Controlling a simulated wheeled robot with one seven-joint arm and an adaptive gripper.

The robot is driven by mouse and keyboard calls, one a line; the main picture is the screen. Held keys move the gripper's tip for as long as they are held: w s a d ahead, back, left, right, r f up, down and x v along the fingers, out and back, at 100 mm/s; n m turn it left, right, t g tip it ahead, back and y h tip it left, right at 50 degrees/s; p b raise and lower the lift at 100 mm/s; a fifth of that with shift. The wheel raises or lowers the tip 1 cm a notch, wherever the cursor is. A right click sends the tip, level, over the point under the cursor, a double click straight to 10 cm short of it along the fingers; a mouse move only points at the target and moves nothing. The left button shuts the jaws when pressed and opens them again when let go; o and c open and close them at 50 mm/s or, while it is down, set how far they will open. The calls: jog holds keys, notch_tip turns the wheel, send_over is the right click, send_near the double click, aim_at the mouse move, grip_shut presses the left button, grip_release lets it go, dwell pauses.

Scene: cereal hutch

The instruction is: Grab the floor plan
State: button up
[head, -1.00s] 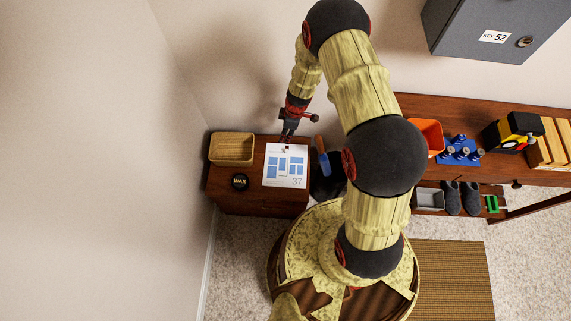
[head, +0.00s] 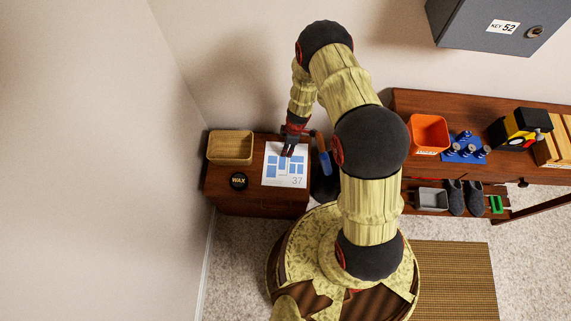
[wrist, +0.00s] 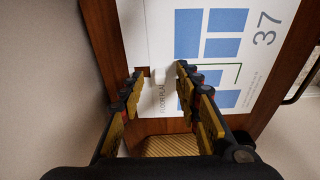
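The floor plan (head: 271,179) is a white sheet with blue blocks and the number 37. It lies flat on a small dark wooden cabinet (head: 250,206). In the wrist view the sheet (wrist: 262,75) fills the upper middle, with its title text partly behind a finger. My gripper (head: 287,154) points down at the sheet's back edge. In the wrist view my gripper (wrist: 161,72) is open, its two fingers apart with white paper and a small brown patch between them. I cannot tell whether the fingertips touch the sheet.
A wicker basket (head: 231,148) and a black WAX tin (head: 238,181) stand left of the sheet. A blue-handled brush (head: 323,157) is close on its right. A bench at right holds an orange bin (head: 429,131) and other items. A grey key box (head: 487,25) hangs above.

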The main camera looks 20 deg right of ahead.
jog(key=shift+c, duration=0.2)
jog(key=c, duration=0.7)
grip_shut()
jog(key=shift+r, duration=0.15)
